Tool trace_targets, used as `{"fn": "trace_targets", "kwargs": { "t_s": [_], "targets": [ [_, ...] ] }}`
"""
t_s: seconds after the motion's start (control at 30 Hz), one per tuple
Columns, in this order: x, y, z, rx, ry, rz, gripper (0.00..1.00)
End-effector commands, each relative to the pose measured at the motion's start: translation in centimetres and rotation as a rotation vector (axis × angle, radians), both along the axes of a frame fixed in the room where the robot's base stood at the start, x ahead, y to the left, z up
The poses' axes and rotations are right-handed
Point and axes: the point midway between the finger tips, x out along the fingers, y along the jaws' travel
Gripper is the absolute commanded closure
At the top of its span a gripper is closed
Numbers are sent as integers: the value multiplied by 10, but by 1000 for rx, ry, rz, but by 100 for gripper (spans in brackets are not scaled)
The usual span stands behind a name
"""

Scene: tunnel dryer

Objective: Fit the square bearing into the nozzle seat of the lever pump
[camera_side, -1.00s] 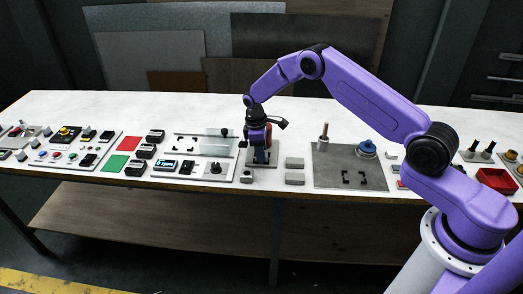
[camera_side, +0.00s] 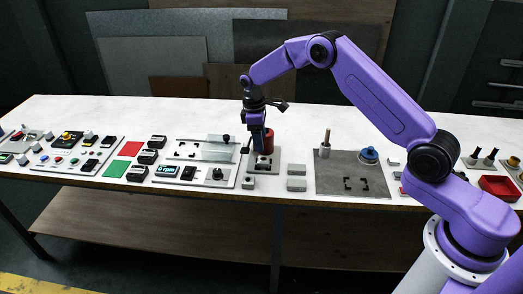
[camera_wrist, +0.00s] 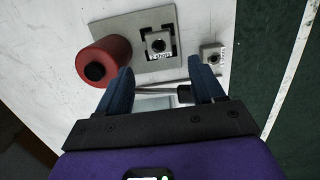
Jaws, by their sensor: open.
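The lever pump's grey plate (camera_wrist: 120,22) shows in the wrist view and at the middle of the bench in the side view (camera_side: 275,156). A red cylinder (camera_wrist: 103,60) with a dark end stands on it. A light grey square block with a round dark hole, apparently the square bearing (camera_wrist: 158,41), lies between the black corner brackets of the seat. It looks square to them; its depth cannot be told. My gripper (camera_wrist: 163,88) is open and empty, with its blue fingers apart. In the side view my gripper (camera_side: 257,146) hangs above the plate, in front of the red cylinder.
A smaller grey block with a dark hole (camera_wrist: 211,56) sits beside the plate. A rod with a black end (camera_wrist: 184,93) shows between my fingers, lower down. Two grey blocks (camera_side: 296,184) and a bracketed plate (camera_side: 330,182) stand to the right; panels stand to the left.

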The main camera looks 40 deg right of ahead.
Motion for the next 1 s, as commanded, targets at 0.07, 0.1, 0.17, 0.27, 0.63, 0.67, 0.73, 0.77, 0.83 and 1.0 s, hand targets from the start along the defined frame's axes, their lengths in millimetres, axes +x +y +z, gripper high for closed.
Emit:
{"fn": "trace_targets", "kwargs": {
  "t_s": [0.07, 0.1, 0.17, 0.27, 0.63, 0.67, 0.73, 0.77, 0.83, 1.0],
  "targets": [
    [2, 1, 14, 1, -4, 0, 32],
    [3, 1, 20, 1, -4, 0, 32],
    [3, 2, 27, 0, -3, 0, 32],
    [3, 2, 34, 0, -3, 0, 32],
    [-2, 11, 47, 1, -6, 11, 32],
    [-5, 15, 51, 1, -9, 16, 32],
    [-15, 27, 62, 4, -16, 28, 32],
    [-21, 33, 68, 5, -20, 36, 32],
    [-38, 49, 83, 9, -28, 54, 32],
    [-90, 77, 114, 19, -47, 94, 32]
  ]
}}
